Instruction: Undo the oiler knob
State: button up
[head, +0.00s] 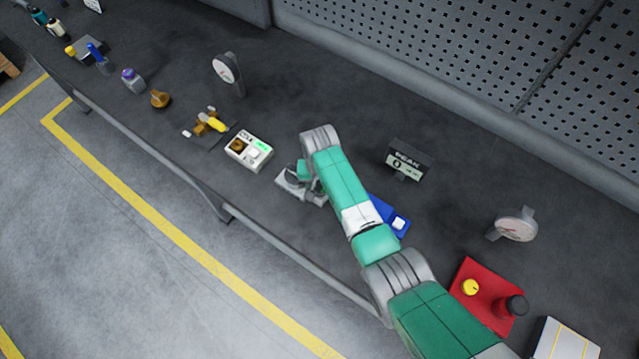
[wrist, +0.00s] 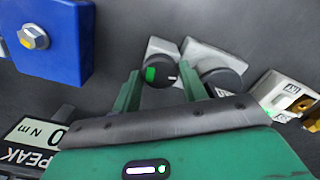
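Two dark round knobs sit on a light grey two-part fixture (head: 290,187). In the wrist view, one knob (wrist: 160,73) has a green patch and a small white mark; the other dark knob (wrist: 222,76) is just to its right. I see no label saying which is the oiler knob. My gripper (wrist: 159,75) is open, with its green fingertips on either side of the green-marked knob and apparent gaps at both sides. I cannot tell whether the fingers are at the knob's height.
A white panel box (head: 249,151) stands left of the fixture. A blue block (wrist: 45,45) with a hex bolt and a PEAK display (head: 407,160) are near my arm. A red plate (head: 477,310) with knobs and a gauge (head: 516,228) are at the right.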

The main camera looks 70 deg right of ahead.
jog(key=c, duration=0.5)
jog(key=shift+o, duration=0.2)
